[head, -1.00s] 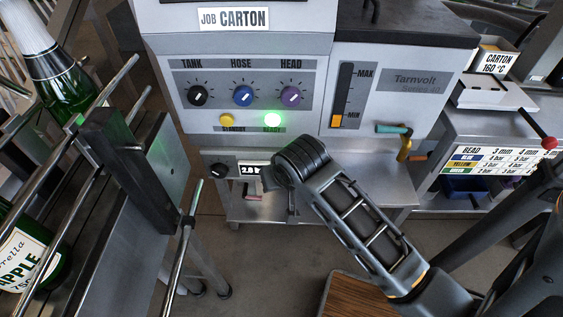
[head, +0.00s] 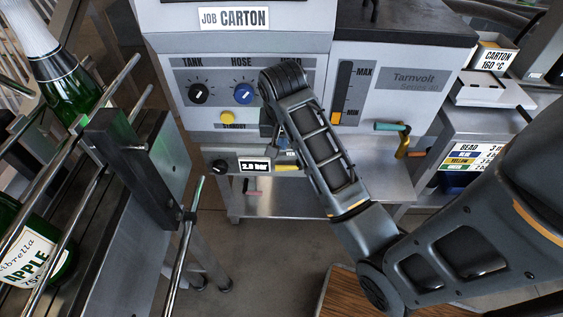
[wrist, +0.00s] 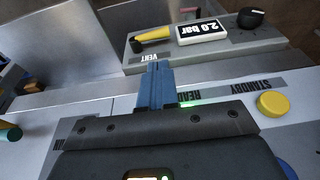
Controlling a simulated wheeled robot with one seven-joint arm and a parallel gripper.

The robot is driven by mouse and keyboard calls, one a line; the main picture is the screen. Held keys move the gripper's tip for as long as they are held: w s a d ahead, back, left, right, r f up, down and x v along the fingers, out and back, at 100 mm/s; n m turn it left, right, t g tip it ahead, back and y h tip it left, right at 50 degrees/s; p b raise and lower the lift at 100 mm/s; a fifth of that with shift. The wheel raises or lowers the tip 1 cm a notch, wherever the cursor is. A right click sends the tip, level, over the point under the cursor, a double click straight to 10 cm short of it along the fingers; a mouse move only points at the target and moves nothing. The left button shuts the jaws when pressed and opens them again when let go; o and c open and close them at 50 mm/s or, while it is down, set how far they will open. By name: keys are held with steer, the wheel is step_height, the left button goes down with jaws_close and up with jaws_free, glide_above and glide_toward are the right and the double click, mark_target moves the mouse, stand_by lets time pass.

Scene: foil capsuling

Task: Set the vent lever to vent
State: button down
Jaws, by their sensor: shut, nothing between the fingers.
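The vent lever has a yellow handle (wrist: 153,34) with a dark end and lies nearly level beside the 2.0 bar display (wrist: 202,32). In the head view the yellow handle (head: 287,167) shows just right of the display (head: 255,165), partly behind my arm. A VENT label (wrist: 149,57) is on the panel edge near the lever's dark end. My gripper (wrist: 156,68) is shut and empty, its blue fingers pointing at that label. The fingertips overlap the panel edge in the picture; I cannot tell whether they touch it. In the head view my arm largely hides the fingers.
The melter front carries a black TANK dial (head: 199,93), a blue HOSE dial (head: 243,93) and a yellow STANDBY button (head: 227,117). A black knob (head: 219,167) is left of the display. A teal-handled lever (head: 392,127) is at right; bottles and rails are at left.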

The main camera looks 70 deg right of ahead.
mark_target(278, 169)
steer(key=x, duration=1.3)
steer(key=shift+w, duration=0.15)
steer(key=shift+w+a+f+g+h+p, duration=0.1)
steer(key=shift+w+f+g+h+p, duration=0.15)
steer(key=shift+g, duration=0.3)
steer(key=shift+w+a+f+g+h+p, duration=0.15)
steer(key=shift+f+g+h, duration=0.15)
steer(key=shift+g, duration=0.25)
steer(key=shift+f+n+g+h, duration=0.3)
steer(key=shift+f+g, duration=0.6)
steer(key=shift+g, duration=0.2)
steer(key=shift+s+d+f+b, duration=0.1)
steer(key=shift+s+f+b, duration=0.1)
steer(key=shift+f, duration=0.8)
steer(key=shift+s+d+f+b, duration=0.1)
steer(key=shift+f+b, duration=0.1)
steer(key=shift+f, duration=0.85)
